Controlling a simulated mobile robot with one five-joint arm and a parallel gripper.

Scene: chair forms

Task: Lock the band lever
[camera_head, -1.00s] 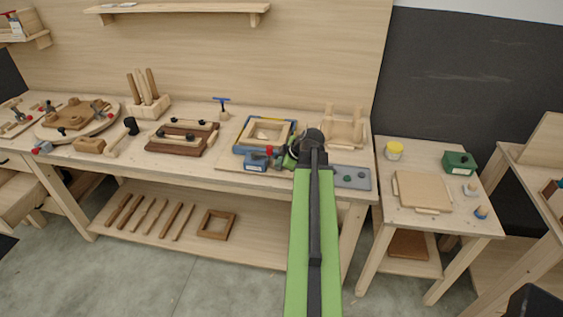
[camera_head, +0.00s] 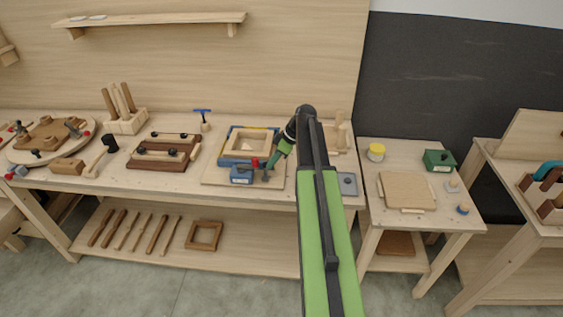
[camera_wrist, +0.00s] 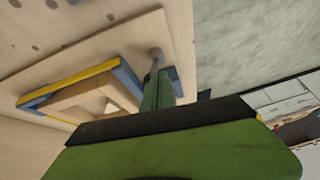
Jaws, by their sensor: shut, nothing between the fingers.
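A wooden frame (camera_head: 250,145) lies on a board on the bench with a blue band (camera_head: 226,160) around it. The band, blue with a yellow edge, also shows in the wrist view (camera_wrist: 75,85). A blue block (camera_head: 241,175) with a red piece (camera_head: 255,163) sits at the band's front edge. A small grey upright part (camera_head: 266,176), perhaps the lever, stands right of the block. My gripper (camera_head: 270,167) is shut and empty, its tip pointing down at this grey part. In the wrist view a grey rod (camera_wrist: 156,54) shows at the fingertips; contact is unclear.
A blue T-handled tool (camera_head: 203,118) stands behind and left of the frame. A brown clamped wooden piece (camera_head: 160,162) lies further left. A grey plate (camera_head: 347,184) is right of the board, partly behind my arm. The bench's front edge is close.

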